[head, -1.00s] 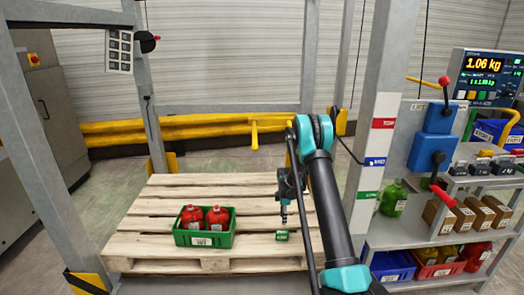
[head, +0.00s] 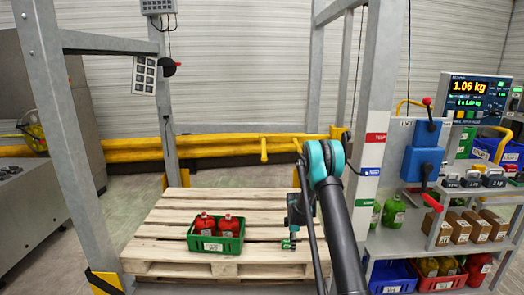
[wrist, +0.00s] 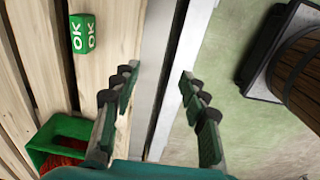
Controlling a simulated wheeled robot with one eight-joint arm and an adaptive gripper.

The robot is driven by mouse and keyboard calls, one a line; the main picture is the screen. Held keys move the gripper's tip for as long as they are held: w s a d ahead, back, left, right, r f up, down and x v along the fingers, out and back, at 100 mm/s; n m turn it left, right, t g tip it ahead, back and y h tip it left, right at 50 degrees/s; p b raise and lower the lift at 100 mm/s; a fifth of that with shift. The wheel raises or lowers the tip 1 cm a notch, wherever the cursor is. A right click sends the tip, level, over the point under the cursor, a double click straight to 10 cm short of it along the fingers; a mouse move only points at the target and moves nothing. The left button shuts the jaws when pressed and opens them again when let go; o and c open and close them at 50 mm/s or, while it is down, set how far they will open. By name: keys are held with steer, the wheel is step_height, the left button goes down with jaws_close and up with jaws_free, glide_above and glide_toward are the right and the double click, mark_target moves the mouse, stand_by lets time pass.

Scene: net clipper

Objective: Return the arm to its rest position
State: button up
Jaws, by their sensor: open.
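My gripper (head: 291,232) hangs from the teal and black arm over the front right part of the wooden pallet (head: 165,232) in the head view. In the wrist view my gripper (wrist: 158,80) has its two fingers spread apart with nothing between them. A green cube marked OK (wrist: 83,34) lies on the pallet boards, left of the fingers and apart from them. In the head view a small green patch, apparently this cube (head: 288,245), shows at the gripper's lower end; whether they touch cannot be told there.
A green crate (head: 216,246) with two red bottles stands on the pallet, left of the gripper. A grey post (head: 372,150) and a shelf with boxes, bottles and bins stand right. A scale display (head: 478,98) reads 1.06 kg. A dark-framed brown object (wrist: 300,75) stands on the floor.

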steer(key=s+d+r+m+t, duration=0.1)
steer(key=s+r+m, duration=0.3)
steer(key=s+r, duration=0.5)
steer(key=s+d+r+m+t, duration=0.15)
steer(key=s+r+m, duration=0.25)
steer(key=s+r, duration=0.55)
steer(key=s+r+m+t, duration=0.1)
steer(key=s+m, duration=0.3)
steer(key=s, duration=0.7)
steer(key=s+d+r+m, duration=0.1)
steer(key=s+r+m, duration=0.3)
steer(key=s, duration=0.7)
steer(key=shift+s+d+m+t, duration=0.15)
steer(key=shift+d+m+t, duration=0.15)
steer(key=shift+m, duration=0.5)
